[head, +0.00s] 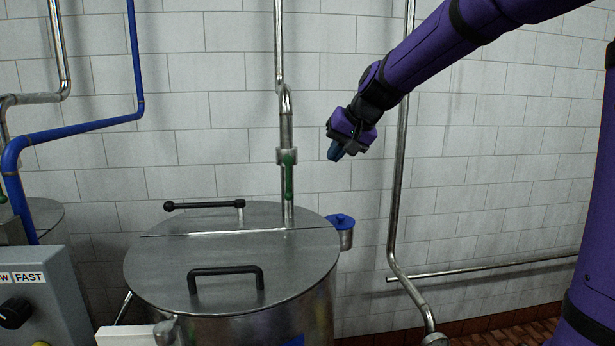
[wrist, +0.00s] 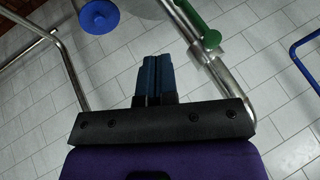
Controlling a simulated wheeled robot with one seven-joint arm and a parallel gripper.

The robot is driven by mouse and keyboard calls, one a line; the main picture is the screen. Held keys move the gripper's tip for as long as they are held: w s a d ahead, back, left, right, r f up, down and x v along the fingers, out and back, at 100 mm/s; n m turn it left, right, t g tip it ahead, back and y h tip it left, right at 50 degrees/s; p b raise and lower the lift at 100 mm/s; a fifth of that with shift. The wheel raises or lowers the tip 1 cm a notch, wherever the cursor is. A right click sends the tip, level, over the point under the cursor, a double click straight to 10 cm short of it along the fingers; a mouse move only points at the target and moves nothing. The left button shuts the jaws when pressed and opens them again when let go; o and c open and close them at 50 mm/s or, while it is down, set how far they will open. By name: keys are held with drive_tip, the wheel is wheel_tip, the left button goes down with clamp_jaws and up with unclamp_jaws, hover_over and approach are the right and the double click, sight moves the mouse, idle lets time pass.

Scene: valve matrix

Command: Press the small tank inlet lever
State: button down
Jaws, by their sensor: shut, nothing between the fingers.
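The green lever (head: 288,178) hangs down along the steel inlet pipe (head: 287,125) above the round steel tank (head: 230,215). The pipe runs just to the right of the fingers there.
A blue-capped spout (head: 341,222) sits on the tank's right rim; its blue cap (wrist: 99,16) also shows in the wrist view. Black handles (head: 225,271) stand on the lid. Another steel pipe (head: 396,190) runs down the tiled wall at right. A grey control box (head: 40,300) is at left.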

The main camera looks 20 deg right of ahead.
sight(288, 182)
drive_tip(key=shift+w+d, duration=0.3)
drive_tip(key=shift+w, duration=0.3)
drive_tip(key=shift+f, duration=0.1)
drive_tip(key=w+a+f, duration=0.6)
drive_tip(key=f, duration=0.2)
drive_tip(key=shift+w+a, duration=0.35)
drive_tip(key=shift+w, duration=0.05)
drive_tip(key=shift+w, duration=0.1)
